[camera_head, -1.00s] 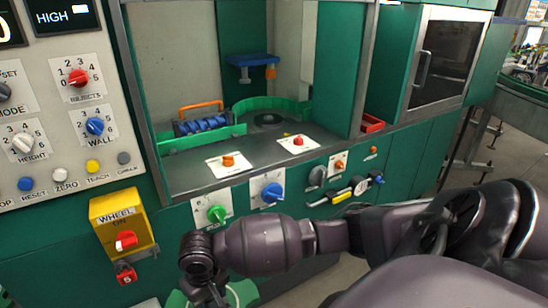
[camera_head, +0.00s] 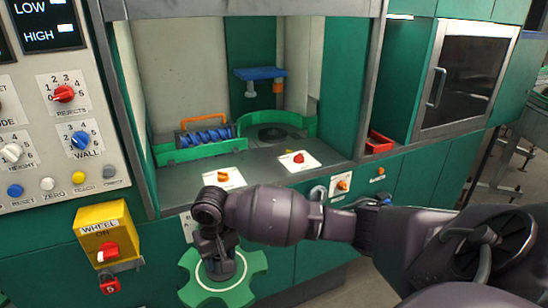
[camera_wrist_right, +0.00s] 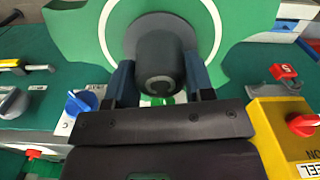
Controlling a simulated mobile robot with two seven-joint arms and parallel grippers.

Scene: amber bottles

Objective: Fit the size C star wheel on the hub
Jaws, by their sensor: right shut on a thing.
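The green star wheel (camera_head: 251,264), with a pale ring around its middle, hangs below the front edge of the machine's counter. It also fills the top of the right wrist view (camera_wrist_right: 85,28). My right gripper (camera_wrist_right: 160,82) is shut on the wheel's dark central knob (camera_wrist_right: 160,58), a finger on each side. In the head view my right gripper (camera_head: 218,262) is above the wheel's middle. I cannot read a size letter on the wheel. A dark round seat, apparently the hub (camera_head: 271,134), sits in the bay inside a curved green guide, apart from the wheel. My left gripper is out of view.
A blue screw feed (camera_head: 205,138) with an orange handle lies left of the hub. A blue bracket (camera_head: 260,74) overhangs behind it. Cards with an orange knob (camera_head: 223,176) and red knob (camera_head: 298,157) sit on the counter. A yellow WHEEL switch box (camera_head: 104,235) is left.

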